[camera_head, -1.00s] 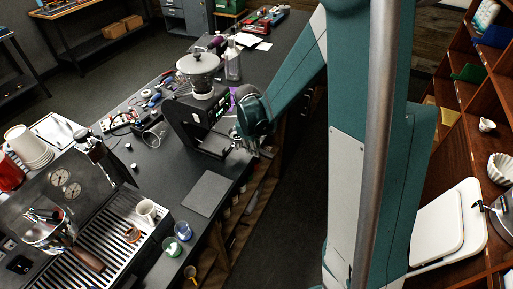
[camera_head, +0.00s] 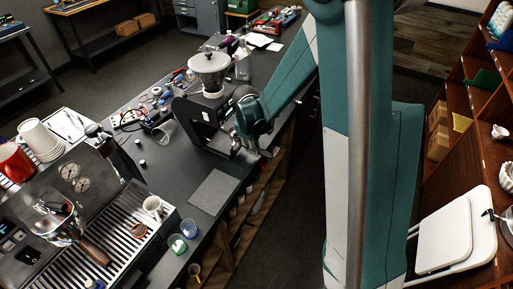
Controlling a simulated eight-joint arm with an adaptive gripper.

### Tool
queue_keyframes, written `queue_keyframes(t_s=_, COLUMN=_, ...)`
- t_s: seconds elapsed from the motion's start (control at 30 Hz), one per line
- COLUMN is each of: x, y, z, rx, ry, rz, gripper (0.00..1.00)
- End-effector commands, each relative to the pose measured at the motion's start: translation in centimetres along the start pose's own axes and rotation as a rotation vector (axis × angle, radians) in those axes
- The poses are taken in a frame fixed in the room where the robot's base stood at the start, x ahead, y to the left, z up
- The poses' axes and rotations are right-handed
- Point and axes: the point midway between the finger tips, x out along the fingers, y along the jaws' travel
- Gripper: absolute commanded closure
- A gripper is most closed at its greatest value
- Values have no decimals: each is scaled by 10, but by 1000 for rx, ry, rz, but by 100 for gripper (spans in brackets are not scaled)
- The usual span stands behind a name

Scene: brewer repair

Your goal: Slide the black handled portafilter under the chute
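The grinder (camera_head: 197,110), black with a grey hopper (camera_head: 209,66) on top, stands near the right edge of the dark counter. Its chute is on the side facing my gripper and is too small to make out. My gripper (camera_head: 247,147) is low beside the grinder's right side, near its base. The fingers are small and partly covered by my teal wrist, so I cannot tell whether they are open or shut. I cannot make out a black handled portafilter; it may be hidden at the gripper. A wooden handled portafilter (camera_head: 94,251) sits in the espresso machine at the left.
The espresso machine (camera_head: 100,200) fills the counter's near left, with a white mug (camera_head: 153,205) on its tray. A flat grey mat (camera_head: 214,192) lies before the grinder. A wooden shelf (camera_head: 462,160) stands at the right.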

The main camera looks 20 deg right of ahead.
Motion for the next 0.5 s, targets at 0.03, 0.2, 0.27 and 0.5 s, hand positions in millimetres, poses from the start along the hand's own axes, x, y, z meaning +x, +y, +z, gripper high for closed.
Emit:
queue_keyframes(t_s=0.03, x=0, y=0, z=-3, rx=-1, ry=0, rz=0, gripper=99)
queue_keyframes(t_s=0.2, x=1, y=-1, z=-11, rx=-2, ry=0, rz=0, gripper=99)
queue_keyframes(t_s=0.27, x=1, y=-1, z=-13, rx=-1, ry=0, rz=0, gripper=99)
queue_keyframes(t_s=0.5, x=2, y=-1, z=-25, rx=0, ry=0, rz=0, gripper=99)
